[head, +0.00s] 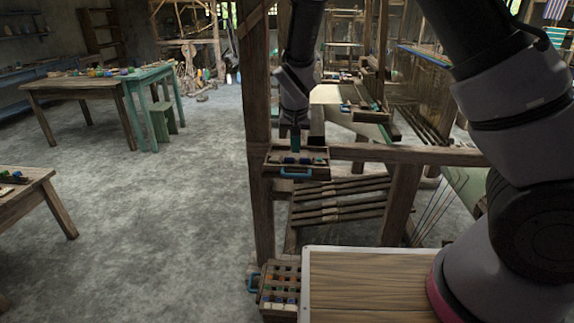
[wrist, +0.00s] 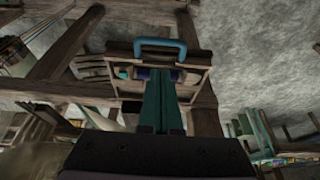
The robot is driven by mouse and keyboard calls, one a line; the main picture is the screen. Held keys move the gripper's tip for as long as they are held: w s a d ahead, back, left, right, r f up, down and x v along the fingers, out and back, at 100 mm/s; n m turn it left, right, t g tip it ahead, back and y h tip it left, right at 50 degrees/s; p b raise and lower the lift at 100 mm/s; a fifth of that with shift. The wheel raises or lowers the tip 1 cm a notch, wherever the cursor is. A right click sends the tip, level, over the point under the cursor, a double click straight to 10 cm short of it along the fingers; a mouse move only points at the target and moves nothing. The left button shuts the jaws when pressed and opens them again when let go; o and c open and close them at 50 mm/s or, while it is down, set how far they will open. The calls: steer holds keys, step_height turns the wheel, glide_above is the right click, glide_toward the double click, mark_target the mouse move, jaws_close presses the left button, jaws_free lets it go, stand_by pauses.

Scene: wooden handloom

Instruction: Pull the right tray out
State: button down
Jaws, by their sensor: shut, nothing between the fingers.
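A wooden tray (head: 268,163) with a blue handle (head: 296,173) sits at the loom's crossbeam, with dark blue and other coloured spools in it. In the wrist view the tray (wrist: 120,55) shows its blue handle (wrist: 160,43) at the far edge. My gripper (head: 296,148) points down over this tray; its teal fingers (wrist: 159,90) are together with nothing between them. The fingers overlap the tray's middle in both views and hide part of the spools. They are apart from the handle. Whether the fingertips touch the tray is unclear.
A loom post (head: 260,210) rises left of the upper tray and a beam (head: 410,154) runs right. Grey floor (head: 150,220) at left is open.

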steer(key=shift+a+f, duration=0.1)
steer(key=x, duration=0.9)
steer(key=shift+w+f, duration=0.15)
steer(key=shift+f, duration=0.2)
